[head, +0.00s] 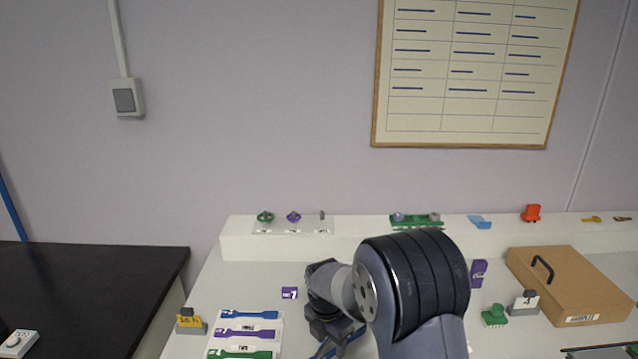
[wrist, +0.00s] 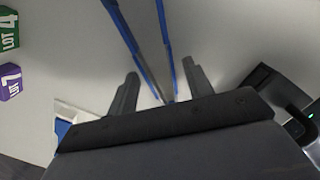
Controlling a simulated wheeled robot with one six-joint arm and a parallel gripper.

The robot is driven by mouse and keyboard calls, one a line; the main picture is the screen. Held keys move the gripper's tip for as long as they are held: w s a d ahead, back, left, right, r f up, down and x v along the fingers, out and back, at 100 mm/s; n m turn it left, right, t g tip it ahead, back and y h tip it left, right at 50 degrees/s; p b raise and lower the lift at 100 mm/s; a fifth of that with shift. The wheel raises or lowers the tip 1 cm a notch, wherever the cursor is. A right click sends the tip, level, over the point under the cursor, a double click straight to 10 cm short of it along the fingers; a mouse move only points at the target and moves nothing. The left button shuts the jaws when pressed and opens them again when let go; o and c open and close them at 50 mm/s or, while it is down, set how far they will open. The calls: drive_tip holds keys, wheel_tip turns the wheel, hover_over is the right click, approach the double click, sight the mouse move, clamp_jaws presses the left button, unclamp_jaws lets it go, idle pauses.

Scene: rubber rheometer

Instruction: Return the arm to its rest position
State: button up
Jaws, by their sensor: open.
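My arm (head: 415,290) rises from the bottom of the head view and bends left over the white table. My gripper (head: 328,338) is partly visible there, low over the table. In the wrist view both fingers of my gripper (wrist: 160,78) stand apart, open. A pair of long blue-edged strips (wrist: 115,15) runs between and beyond the fingers. I cannot tell exactly what they are or whether a finger touches them. I see nothing clearly held.
A card with blue, purple and green strips (head: 278,325) lies left of my gripper, with a purple number 7 block (head: 290,293) behind. A white ledge (head: 350,247) runs behind.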

drive_tip(key=shift+r, duration=1.7)
